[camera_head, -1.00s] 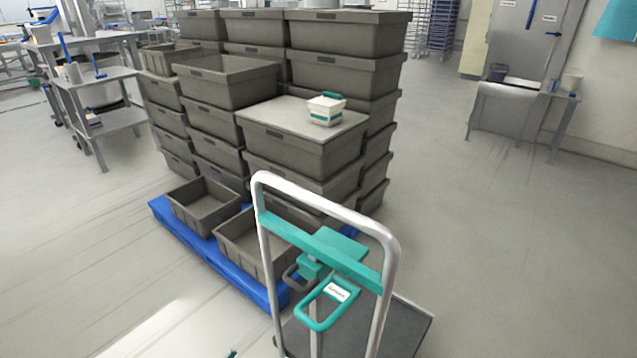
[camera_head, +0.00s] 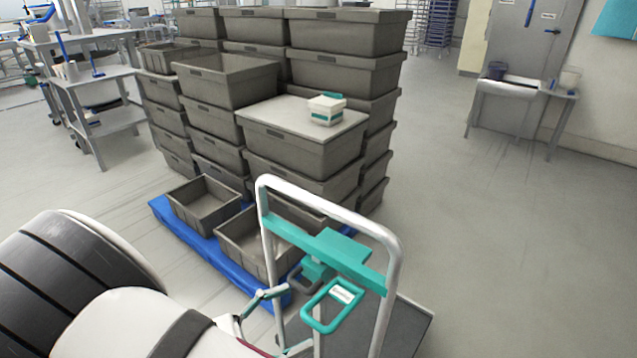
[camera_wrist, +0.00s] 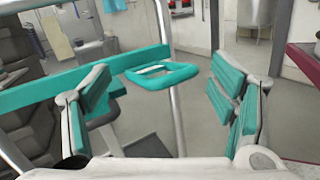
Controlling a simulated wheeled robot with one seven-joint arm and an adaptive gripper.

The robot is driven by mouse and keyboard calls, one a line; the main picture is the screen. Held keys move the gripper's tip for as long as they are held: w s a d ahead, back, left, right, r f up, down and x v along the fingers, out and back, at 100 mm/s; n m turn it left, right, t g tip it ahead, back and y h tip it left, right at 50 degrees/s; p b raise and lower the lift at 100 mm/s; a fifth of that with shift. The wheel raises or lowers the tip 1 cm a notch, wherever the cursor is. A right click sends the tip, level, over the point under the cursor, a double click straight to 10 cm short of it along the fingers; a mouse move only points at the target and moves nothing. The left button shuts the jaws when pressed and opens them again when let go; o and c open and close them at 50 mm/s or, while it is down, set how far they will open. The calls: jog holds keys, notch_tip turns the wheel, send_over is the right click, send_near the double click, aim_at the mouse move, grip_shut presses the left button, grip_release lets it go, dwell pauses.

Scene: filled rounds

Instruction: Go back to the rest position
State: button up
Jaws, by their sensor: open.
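My gripper (camera_wrist: 160,115) is open in the wrist view, its two teal-padded fingers wide apart with nothing between them. Past the fingers is a teal looped handle (camera_wrist: 163,76) on a teal crossbar (camera_wrist: 45,88). In the head view my arm reaches in from the lower left. Part of my gripper (camera_head: 262,318) shows there, beside the left post of the white-framed cart (camera_head: 390,265). I cannot tell whether it touches the post. The cart carries the teal crossbar and the looped handle (camera_head: 332,305).
Stacked grey crates (camera_head: 300,150) stand on a blue pallet (camera_head: 225,270) behind the cart. A small white tub (camera_head: 325,113) sits on a crate lid. A work table (camera_head: 85,80) stands at the far left. The floor to the right (camera_head: 500,220) is clear.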

jog(key=d+r+m+g+y, duration=0.1)
jog(key=d+r+g, duration=0.1)
jog(key=d+r+m+g+y, duration=0.1)
jog(key=d+r+m+g, duration=0.1)
jog(key=d+r, duration=0.1)
jog(key=d+r+m+g+p, duration=0.1)
jog(key=d+r+m+g, duration=0.1)
jog(key=d, duration=0.1)
jog(key=shift+w+r+g+y, duration=0.3)
jog(key=shift+w+g+y, duration=0.1)
jog(key=s+d+r+m+t+y+p, duration=0.1)
jog(key=s+d+r+m+y+p, duration=0.1)
jog(key=s+d+r+m+y, duration=0.4)
jog(key=s+d+r+m+t+y+p, duration=0.2)
jog(key=s+d+r+m+y, duration=0.5)
jog(key=r, duration=0.5)
jog(key=d+m+y+p, duration=0.1)
jog(key=d+m, duration=0.1)
jog(key=d, duration=0.1)
jog(key=shift+s+m+y, duration=0.25)
jog(key=shift+m+y, duration=0.05)
jog(key=shift+m, duration=0.1)
